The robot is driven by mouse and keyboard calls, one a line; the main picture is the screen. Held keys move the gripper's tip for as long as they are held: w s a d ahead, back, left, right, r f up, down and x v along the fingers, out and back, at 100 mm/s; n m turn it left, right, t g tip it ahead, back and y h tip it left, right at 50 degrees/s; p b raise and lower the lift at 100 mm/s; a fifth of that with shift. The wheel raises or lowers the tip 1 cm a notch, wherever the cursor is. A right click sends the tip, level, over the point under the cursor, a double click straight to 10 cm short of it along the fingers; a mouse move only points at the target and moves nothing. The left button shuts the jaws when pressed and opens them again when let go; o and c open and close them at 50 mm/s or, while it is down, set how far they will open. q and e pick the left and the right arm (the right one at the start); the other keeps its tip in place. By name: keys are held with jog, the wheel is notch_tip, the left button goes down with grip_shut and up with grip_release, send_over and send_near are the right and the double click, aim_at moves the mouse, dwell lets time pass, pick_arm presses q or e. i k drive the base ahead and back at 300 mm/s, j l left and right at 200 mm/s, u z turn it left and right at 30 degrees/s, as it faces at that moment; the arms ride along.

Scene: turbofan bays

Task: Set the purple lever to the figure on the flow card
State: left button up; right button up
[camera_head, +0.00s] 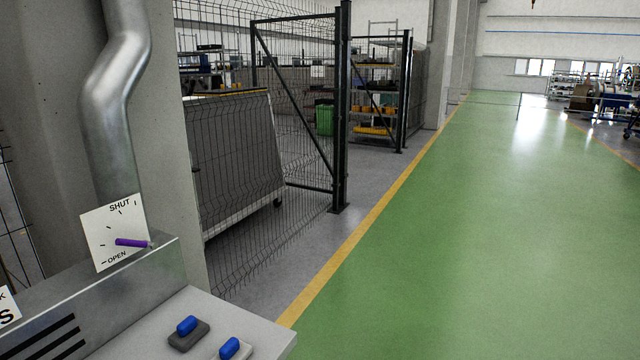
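The purple lever (131,243) is mounted on a white dial plate (100,229) at the left, in front of a metal duct. The plate has tick marks, with SHUT at its top and OPEN at its bottom. Neither of my grippers is in view.
A grey bench (225,309) at the lower left carries two blue-handled items (187,326) (230,348). A metal ledge (120,295) with dark slots runs behind it. Wire fencing (300,110) stands beyond. The green floor (450,240) at right is clear.

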aim_at(119, 241)
jog(key=u, duration=1.85)
jog(key=i+l+u, duration=0.15)
jog(key=l, duration=0.15)
jog(key=i+l+u, duration=0.2)
jog(key=k+l, duration=0.05)
jog(key=l, duration=0.05)
